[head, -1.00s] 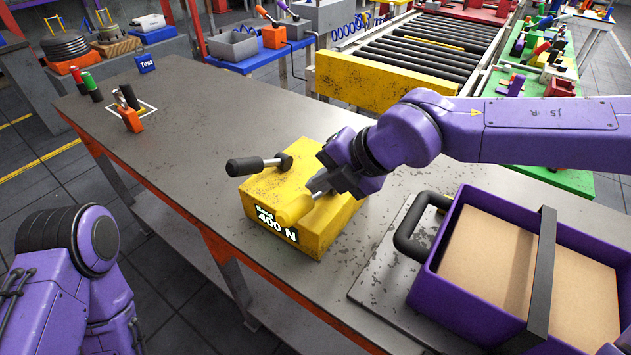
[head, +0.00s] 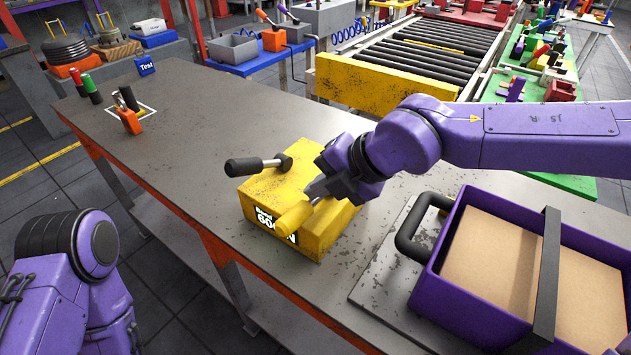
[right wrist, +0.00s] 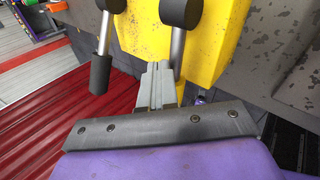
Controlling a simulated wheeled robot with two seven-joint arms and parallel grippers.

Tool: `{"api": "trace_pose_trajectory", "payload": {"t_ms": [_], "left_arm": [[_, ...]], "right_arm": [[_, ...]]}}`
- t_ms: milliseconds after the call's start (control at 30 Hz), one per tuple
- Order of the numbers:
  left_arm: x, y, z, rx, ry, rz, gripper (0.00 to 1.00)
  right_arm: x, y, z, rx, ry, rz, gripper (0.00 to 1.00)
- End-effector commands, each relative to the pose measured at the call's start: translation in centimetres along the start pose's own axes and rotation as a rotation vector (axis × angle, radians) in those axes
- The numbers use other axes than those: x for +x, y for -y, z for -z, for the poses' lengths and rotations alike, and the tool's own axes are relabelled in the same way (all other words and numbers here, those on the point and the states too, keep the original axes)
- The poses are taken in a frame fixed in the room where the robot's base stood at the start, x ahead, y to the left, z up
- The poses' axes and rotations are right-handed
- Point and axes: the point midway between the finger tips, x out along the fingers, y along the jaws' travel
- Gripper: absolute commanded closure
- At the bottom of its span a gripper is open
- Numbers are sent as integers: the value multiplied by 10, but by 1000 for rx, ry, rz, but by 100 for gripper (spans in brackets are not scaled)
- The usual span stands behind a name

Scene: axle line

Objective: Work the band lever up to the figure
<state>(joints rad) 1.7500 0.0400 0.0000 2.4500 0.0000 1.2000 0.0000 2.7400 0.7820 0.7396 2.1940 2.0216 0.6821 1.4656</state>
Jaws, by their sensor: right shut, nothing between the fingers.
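The yellow tension box (head: 325,225) stands on the grey bench, with a black-gripped lever (head: 245,166) on its left side and a yellow-gripped lever (head: 295,215) at its front. The box's white-on-dark display (head: 277,224) is partly covered by the yellow grip and seems to read 600 N. My right gripper (head: 317,188) is shut and empty, right at the yellow lever; I cannot tell whether it touches. In the right wrist view its fingers (right wrist: 160,80) overlap one lever's steel rod, with the black grip (right wrist: 101,74) to their left. My left gripper is out of view.
A purple crate (head: 433,278) with a cardboard-coloured load and black handle stands right of the box. The bench's left middle is clear.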

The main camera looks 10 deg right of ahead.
Motion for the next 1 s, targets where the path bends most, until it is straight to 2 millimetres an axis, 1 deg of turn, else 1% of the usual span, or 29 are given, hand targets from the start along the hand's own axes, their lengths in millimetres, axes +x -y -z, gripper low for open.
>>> {"api": "trace_pose_trajectory", "payload": {"t_ms": [367,467,1000], "left_arm": [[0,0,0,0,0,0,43],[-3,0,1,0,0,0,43],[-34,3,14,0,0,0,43]], "right_arm": [[0,0,0,0,0,1,100],[-2,-2,-1,1,0,0,100],[-26,-19,-17,3,-1,0,100]]}}
